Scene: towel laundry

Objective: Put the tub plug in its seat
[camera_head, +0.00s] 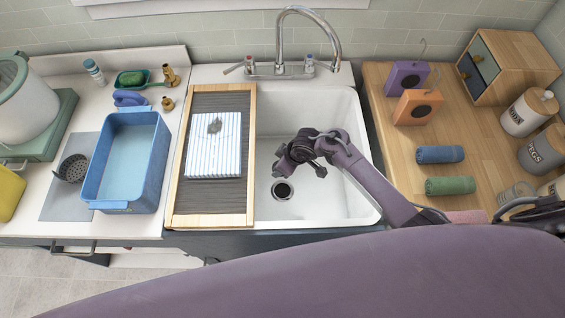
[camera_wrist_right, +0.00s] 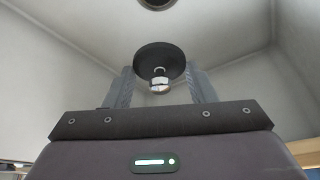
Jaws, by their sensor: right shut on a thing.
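The tub plug (camera_wrist_right: 160,60) is a dark round disc with a shiny metal knob. My right gripper (camera_wrist_right: 160,82) is shut on it by the knob end, with a grey finger on each side. In the head view my right gripper (camera_head: 281,158) is inside the white sink, above and slightly behind the drain. I cannot make out the plug there. The seat is the dark drain hole with a metal ring (camera_head: 283,190) in the sink floor. It shows uncovered, and its edge also shows in the right wrist view (camera_wrist_right: 157,3), apart from the plug. My left gripper is not in view.
A wooden-framed drainboard (camera_head: 245,220) with a striped towel (camera_head: 213,150) covers the sink's left side. The faucet (camera_head: 290,68) arches over the back. A blue basin (camera_head: 100,199) stands left. The sink walls (camera_head: 350,110) surround my right gripper; the floor around the drain is clear.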

